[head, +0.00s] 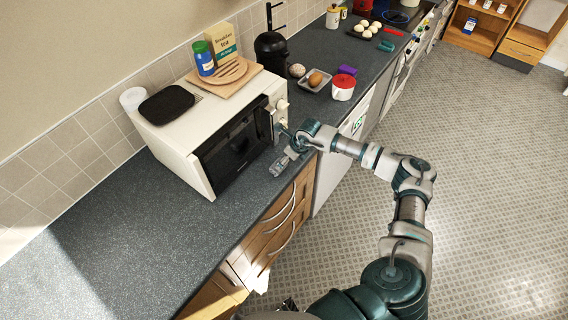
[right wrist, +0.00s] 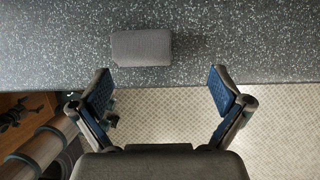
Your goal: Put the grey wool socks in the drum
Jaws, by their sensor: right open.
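A grey, rounded block-shaped bundle (right wrist: 141,47), which looks like the grey wool socks, lies on the dark speckled worktop (right wrist: 230,45) in the right wrist view. My right gripper (right wrist: 160,88) is open and empty, its fingers apart and short of the bundle, over the worktop's edge. In the head view my right gripper (head: 284,160) is low over the front of the worktop, beside the microwave's right end; I cannot make out the socks there. No drum opening shows. A white appliance front (head: 356,123) stands under the worktop. My left gripper is not in view.
The white microwave (head: 176,141) stands close left of my right gripper. A red-lidded white pot (head: 343,88) and a tray with a brown item (head: 316,80) are farther along the worktop. Wooden drawers (head: 285,217) are below. The near-left worktop is clear.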

